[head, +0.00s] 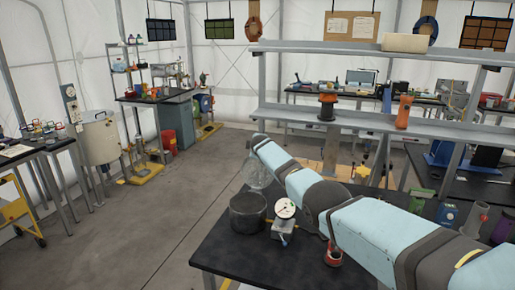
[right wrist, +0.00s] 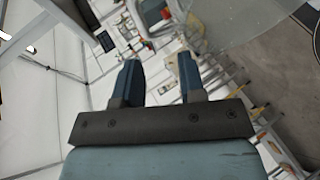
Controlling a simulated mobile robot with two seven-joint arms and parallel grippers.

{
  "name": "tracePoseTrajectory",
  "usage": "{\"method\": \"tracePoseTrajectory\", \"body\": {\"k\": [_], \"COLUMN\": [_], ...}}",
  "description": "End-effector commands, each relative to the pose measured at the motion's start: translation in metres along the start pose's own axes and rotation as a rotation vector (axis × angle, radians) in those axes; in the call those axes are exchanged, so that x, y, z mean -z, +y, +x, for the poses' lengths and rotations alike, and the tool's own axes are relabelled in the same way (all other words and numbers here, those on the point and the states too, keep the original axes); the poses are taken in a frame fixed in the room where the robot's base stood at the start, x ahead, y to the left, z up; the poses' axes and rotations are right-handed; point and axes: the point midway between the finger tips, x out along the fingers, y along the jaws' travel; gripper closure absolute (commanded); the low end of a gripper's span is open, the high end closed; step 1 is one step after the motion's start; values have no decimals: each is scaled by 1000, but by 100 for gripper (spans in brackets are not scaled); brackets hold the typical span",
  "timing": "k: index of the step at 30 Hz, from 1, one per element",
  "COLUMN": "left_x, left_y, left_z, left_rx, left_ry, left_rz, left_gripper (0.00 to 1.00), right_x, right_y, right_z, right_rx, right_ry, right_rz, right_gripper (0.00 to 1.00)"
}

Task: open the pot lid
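The dark grey pot (head: 248,214) stands on the black table at the lower middle of the head view, with its dark inside showing. A clear round thing, apparently the glass lid (head: 256,175), is tilted above and behind the pot, apart from it, just below the end of my right arm. A translucent curved sheet, likely this lid (right wrist: 240,20), fills the upper right of the right wrist view. My right gripper (right wrist: 158,68) has its fingers apart, with only background clearly visible between them. Whether a finger touches the lid cannot be told. My left gripper is out of view.
A pressure gauge (head: 284,209) on a small block stands right beside the pot. A small red item (head: 333,255) is on the same black table (head: 240,262). A grey shelf (head: 375,121) with an orange spool (head: 327,106) stands behind.

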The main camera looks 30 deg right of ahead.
Motion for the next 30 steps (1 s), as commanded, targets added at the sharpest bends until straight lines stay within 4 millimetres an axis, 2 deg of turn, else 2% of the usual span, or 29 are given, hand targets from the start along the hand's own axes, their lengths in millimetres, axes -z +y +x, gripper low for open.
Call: {"method": "tracePoseTrajectory", "body": {"k": [5,12,20,30], "left_x": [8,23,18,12], "left_y": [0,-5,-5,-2], "left_z": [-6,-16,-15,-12], "left_rx": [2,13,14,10], "left_ry": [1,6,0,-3], "left_rz": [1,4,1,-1], "left_gripper": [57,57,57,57], "right_x": [0,0,-1,0], "right_y": [2,2,-1,-1], "right_z": [-8,-31,-63,-116], "right_rx": [-2,-1,-2,-2], "right_ry": [-1,1,0,1], "right_rz": [0,-2,-1,-2], "right_gripper": [63,63,63,63]}}
